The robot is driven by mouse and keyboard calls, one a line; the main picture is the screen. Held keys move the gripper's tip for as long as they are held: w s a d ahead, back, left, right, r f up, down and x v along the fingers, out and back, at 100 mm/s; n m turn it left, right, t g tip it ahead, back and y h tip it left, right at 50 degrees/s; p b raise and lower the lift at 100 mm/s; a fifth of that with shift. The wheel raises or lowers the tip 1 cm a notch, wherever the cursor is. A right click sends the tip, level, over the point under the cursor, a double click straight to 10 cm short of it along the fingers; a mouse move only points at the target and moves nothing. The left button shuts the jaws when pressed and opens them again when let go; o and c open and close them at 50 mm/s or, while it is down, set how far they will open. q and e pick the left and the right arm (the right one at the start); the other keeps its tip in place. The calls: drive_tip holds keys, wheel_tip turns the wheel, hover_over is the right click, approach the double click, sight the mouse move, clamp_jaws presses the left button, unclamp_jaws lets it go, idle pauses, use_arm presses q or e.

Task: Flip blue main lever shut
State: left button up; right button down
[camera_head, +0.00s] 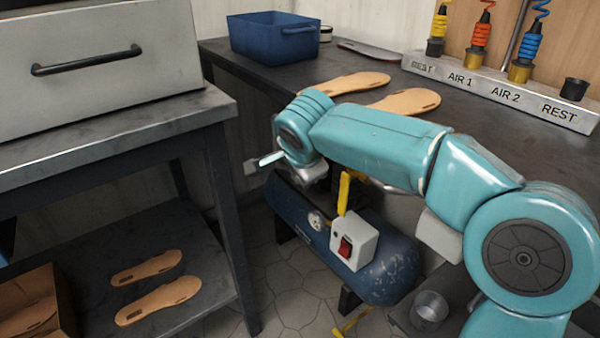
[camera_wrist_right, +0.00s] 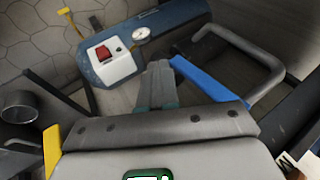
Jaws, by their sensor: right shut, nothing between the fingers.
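The blue lever (camera_wrist_right: 208,80) shows in the right wrist view as a flat blue bar, slanting from beside my fingers towards a grey bent handle (camera_wrist_right: 278,68). My right gripper (camera_wrist_right: 158,70) is shut and empty. Its fingertips are just left of the lever's upper end in that view, close to it; I cannot tell whether they touch. In the head view my teal right arm reaches left across the bench edge, with its wrist bent down. The arm hides most of the lever's mount there. My left gripper is out of view.
A yellow lever (camera_head: 344,192) hangs beside my right wrist. Below is a blue compressor (camera_head: 390,262) with a red switch (camera_head: 345,247). Sandal soles (camera_head: 405,102) and a blue bin (camera_head: 272,36) are on the bench. A metal cup (camera_head: 429,309) stands low at right.

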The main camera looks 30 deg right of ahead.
drive_tip(key=p+v, duration=0.5)
drive_tip(key=v, duration=1.1)
drive_tip(key=shift+s, duration=0.15)
